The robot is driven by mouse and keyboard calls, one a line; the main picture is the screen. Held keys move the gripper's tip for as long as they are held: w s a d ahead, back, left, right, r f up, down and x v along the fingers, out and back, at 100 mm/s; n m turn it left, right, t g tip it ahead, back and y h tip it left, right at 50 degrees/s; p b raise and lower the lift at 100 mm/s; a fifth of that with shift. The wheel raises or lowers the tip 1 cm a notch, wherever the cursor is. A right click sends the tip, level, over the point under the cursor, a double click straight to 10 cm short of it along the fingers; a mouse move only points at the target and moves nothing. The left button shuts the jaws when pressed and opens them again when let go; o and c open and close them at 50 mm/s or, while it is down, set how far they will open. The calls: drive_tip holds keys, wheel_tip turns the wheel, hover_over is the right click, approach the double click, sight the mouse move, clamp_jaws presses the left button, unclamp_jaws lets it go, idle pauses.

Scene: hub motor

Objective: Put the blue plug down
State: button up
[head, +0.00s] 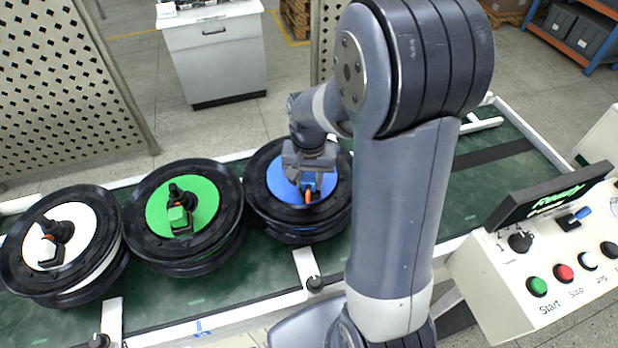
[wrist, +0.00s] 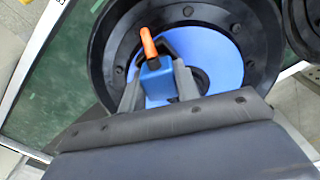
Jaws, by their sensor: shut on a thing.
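The blue plug (wrist: 154,80) is a small blue block with an orange tip. My gripper (wrist: 160,90) is shut on it, with a finger on each side. In the head view the plug (head: 308,185) shows under my gripper (head: 308,172), over the blue-faced hub motor (head: 280,186). The wrist view shows the blue disc (wrist: 215,60) and its dark centre beside the plug. Whether the plug touches the disc I cannot tell. My gripper hides part of the disc's centre.
A green-faced hub motor (head: 205,205) and a white-faced one (head: 84,225) stand to the left on the green conveyor (head: 260,285), each with its own plug. A control panel (head: 545,285) with buttons and a screen stands at the right. White rails edge the conveyor.

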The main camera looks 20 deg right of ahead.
sight(309, 177)
drive_tip(key=shift+f, duration=0.25)
drive_tip(key=shift+f, duration=0.2)
drive_tip(key=shift+s+f+b, duration=0.35)
drive_tip(key=shift+f+b, duration=0.2)
drive_tip(key=shift+b, duration=0.1)
drive_tip(key=o, duration=1)
drive_tip(key=shift+c, duration=0.2)
drive_tip(key=shift+a+r+p, duration=0.15)
drive_tip(key=shift+r+p, duration=0.15)
wheel_tip(309, 177, up, 13)
drive_tip(key=shift+w, duration=0.3)
